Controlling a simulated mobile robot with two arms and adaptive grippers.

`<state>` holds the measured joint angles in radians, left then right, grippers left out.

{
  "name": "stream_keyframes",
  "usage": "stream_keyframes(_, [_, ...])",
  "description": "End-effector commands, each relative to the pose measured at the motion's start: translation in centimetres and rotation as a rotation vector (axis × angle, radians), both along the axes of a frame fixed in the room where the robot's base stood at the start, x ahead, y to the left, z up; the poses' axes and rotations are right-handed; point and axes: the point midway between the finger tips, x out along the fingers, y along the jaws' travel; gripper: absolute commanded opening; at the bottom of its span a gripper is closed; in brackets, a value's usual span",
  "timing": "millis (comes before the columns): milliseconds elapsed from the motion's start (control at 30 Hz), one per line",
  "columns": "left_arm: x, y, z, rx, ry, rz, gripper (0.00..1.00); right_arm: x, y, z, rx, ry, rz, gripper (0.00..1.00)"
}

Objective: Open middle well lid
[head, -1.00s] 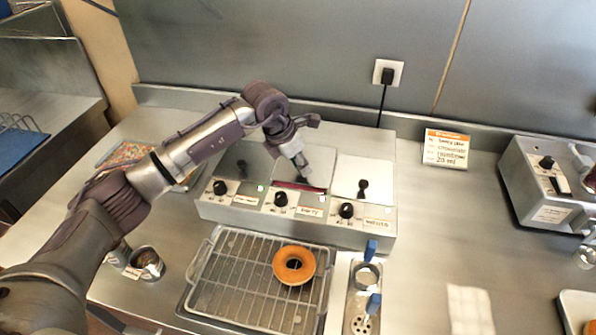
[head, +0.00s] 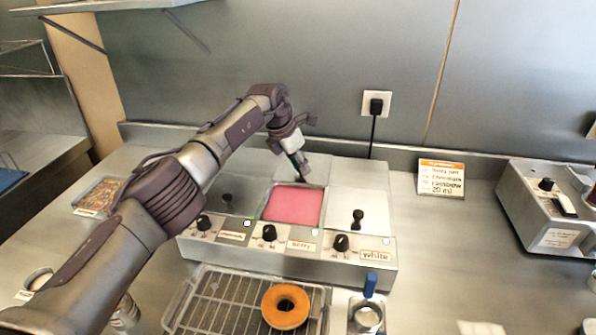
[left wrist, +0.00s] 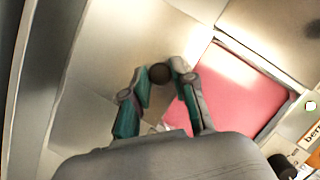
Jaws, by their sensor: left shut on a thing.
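The glaze warmer (head: 290,250) has three wells in a row with knobs and labels on its front. The middle well, labelled berry, stands uncovered and shows pink glaze (head: 295,205); the glaze also fills the right of the left wrist view (left wrist: 240,90). The middle lid (head: 287,170) is slid back behind the opening. My left gripper (head: 302,172) is shut on the dark knob of the middle lid (left wrist: 160,74), at the back of the well. The left well lid (head: 228,196) and the right well lid (head: 358,190) are closed. My right gripper is not in view.
A wire rack (head: 225,300) with a doughnut (head: 285,306) lies in front of the warmer. A sprinkle tray (head: 98,196) is at left. An orange-topped card (head: 440,178) and another machine (head: 550,205) stand at right. A wall with a plug (head: 376,105) closes off the back.

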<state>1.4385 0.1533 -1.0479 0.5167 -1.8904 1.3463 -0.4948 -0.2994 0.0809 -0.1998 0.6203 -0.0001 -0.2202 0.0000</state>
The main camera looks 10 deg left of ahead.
Motion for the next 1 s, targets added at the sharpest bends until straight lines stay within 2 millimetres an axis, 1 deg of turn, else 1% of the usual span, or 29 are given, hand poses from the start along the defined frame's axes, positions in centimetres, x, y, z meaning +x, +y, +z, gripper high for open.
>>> stream_keyframes(333, [0.1,0.0,0.0,0.0,0.0,-0.001,0.0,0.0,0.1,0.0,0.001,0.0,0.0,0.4])
stream_keyframes(367, [0.1,0.0,0.0,0.0,0.0,-0.001,0.29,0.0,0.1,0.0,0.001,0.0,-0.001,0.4])
stream_keyframes(400, [0.1,0.0,0.0,0.0,0.0,-0.001,0.36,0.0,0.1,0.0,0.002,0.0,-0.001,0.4])
stream_keyframes(500, [0.1,0.0,0.0,0.0,0.0,-0.001,0.51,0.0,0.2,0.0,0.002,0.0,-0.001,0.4])
stream_keyframes(833, [0.1,0.1,0.3,0.001,-0.002,0.001,0.51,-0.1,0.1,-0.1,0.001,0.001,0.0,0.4])
stream_keyframes(933, [-0.1,0.4,1.2,0.001,-0.004,0.0,0.51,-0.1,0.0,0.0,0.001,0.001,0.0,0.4])
stream_keyframes(1000, [-0.4,0.8,2.3,0.001,-0.005,0.001,0.51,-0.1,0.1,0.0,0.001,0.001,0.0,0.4])
